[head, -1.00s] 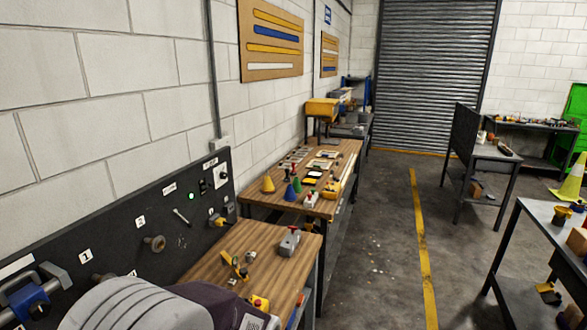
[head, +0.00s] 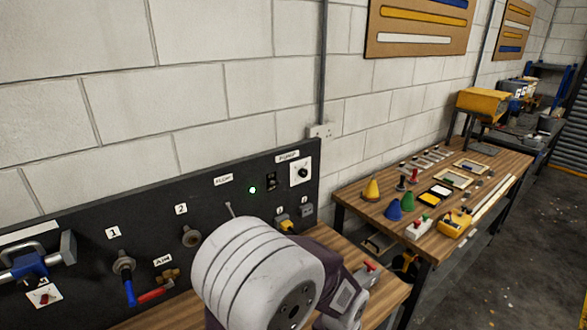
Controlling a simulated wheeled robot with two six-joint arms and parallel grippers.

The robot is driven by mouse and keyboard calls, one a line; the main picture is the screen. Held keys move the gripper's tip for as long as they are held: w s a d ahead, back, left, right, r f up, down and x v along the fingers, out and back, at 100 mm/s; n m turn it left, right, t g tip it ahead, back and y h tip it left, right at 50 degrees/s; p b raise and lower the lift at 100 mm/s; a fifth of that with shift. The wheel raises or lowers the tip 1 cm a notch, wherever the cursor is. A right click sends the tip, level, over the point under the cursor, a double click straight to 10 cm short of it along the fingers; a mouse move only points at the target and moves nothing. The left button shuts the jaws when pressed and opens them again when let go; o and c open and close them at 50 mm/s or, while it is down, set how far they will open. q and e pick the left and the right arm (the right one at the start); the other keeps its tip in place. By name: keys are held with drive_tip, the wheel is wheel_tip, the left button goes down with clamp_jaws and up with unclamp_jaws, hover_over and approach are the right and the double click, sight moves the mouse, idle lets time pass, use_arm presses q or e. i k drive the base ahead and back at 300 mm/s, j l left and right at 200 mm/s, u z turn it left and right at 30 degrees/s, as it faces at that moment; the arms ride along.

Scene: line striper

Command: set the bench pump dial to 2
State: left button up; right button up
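The bench pump dial (head: 302,173) is a black knob on a white plate at the upper right of the black panel (head: 75,235). A label (head: 287,157) that seems to read PUMP sits above its left side. The picture is too small for me to read the dial's setting. A black switch (head: 271,181) is just left of the dial, and a green lamp (head: 252,190) is further left. My arm, with a white rounded link, stands in front of the panel's lower middle, below and left of the dial. Neither gripper is in view.
Numbered fittings line the panel, including a valve with a blue handle (head: 129,291). My arm hides part of the wooden bench (head: 390,297). A second bench (head: 362,222) to the right holds coloured cones and small boxes. The wall above the panel is clear.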

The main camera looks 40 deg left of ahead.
sight(303, 172)
drive_tip(key=i+l+u, duration=0.1)
drive_tip(key=i+u, duration=0.15)
drive_tip(key=u, duration=0.25)
drive_tip(key=i+l+u, duration=0.2)
drive_tip(key=u, duration=0.3)
drive_tip(key=i+l+u, duration=0.2)
drive_tip(key=u, duration=0.3)
drive_tip(key=i+l+u, duration=0.1)
drive_tip(key=l+u, duration=0.7)
drive_tip(key=u, duration=0.2)
